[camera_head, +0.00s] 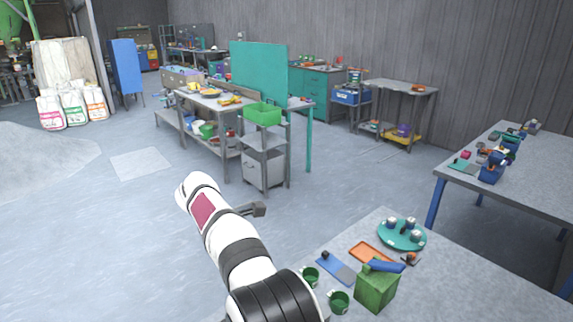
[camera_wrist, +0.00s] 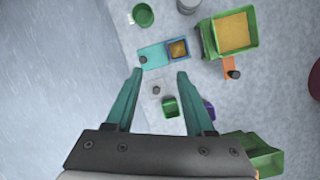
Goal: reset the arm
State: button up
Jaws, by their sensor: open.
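My arm, white with dark bands, rises from the bottom of the head view and bends up and left. My gripper (camera_head: 258,209) shows there as a small dark piece beside the arm, over open floor left of the near table. In the wrist view my gripper (camera_wrist: 160,75) has its two teal fingers spread apart with nothing between them. The near table's (camera_wrist: 120,20) edge and objects lie below and beyond the fingers, and none is seen touching them.
The near table (camera_head: 480,285) holds a turquoise round tray (camera_head: 388,241), an orange tray (camera_head: 358,250), a green container (camera_head: 375,290) and green mugs (camera_head: 311,277). A grey heap (camera_head: 40,160) lies on the floor at left. A shelf cart (camera_head: 264,143) stands behind my arm. The floor around it is clear.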

jog(key=s+d+r+m+g+y, duration=0.1)
jog(key=s+d+r+m, duration=0.2)
jog(key=s+d+m, duration=0.55)
jog(key=s+d+r+m+g+y, duration=0.15)
jog(key=s+d+r+m, duration=0.25)
jog(key=s+d+m, duration=0.5)
jog(key=s+d+f+m+y, duration=0.1)
jog(key=s+f+m, duration=0.1)
jog(key=s+m, duration=0.3)
jog(key=s+d+f+m+y, duration=0.1)
jog(key=s+f+m, duration=0.2)
jog(key=s, duration=0.8)
jog(key=m, duration=0.2)
jog(key=shift+s+d+f+m, duration=0.2)
jog(key=shift+s+d+m, duration=0.05)
jog(key=shift+d+m, duration=0.1)
